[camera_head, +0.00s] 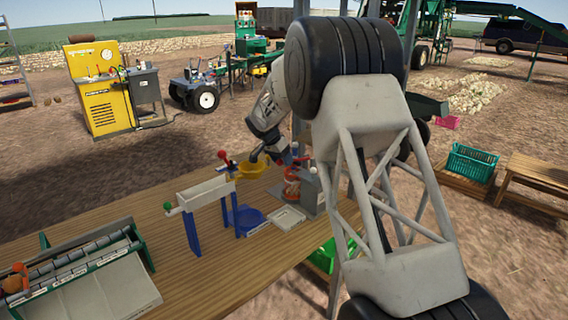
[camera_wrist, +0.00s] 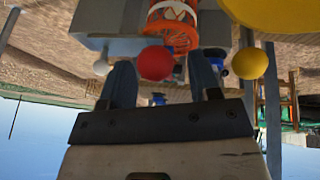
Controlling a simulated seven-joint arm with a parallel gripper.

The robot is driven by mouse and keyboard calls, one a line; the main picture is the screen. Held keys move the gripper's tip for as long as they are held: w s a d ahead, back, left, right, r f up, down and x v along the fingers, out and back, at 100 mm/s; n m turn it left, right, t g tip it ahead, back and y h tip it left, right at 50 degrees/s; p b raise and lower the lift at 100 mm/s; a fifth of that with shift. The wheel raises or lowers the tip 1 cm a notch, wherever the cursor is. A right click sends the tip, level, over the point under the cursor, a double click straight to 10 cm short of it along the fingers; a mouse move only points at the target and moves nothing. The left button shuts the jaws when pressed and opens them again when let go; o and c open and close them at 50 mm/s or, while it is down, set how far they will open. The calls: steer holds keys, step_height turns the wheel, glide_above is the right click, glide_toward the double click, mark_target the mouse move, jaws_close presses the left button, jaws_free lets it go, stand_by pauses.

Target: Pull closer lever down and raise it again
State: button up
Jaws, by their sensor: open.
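A small device with an orange-red caged cylinder (camera_head: 292,188) stands on the wooden table, beside a grey upright panel (camera_head: 311,190). The wrist view shows the orange-red cylinder (camera_wrist: 173,30) up close, with a red ball knob (camera_wrist: 155,63), a yellow ball knob (camera_wrist: 250,63) and a white ball knob (camera_wrist: 100,67) around it. My gripper (camera_wrist: 162,68) is open, its two fingers on either side of the red knob in that view. I cannot tell whether they touch it. In the head view my gripper (camera_head: 277,156) is above the device, and the lever stems are hard to make out.
A grey trough (camera_head: 206,192) on blue legs, with red and green knobs, stands further left. A roller rack (camera_head: 75,258) fills the table's lower left. Bare tabletop (camera_head: 165,243) lies between them.

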steer(key=shift+x, duration=0.9)
steer(key=shift+c, duration=0.3)
jaws_close()
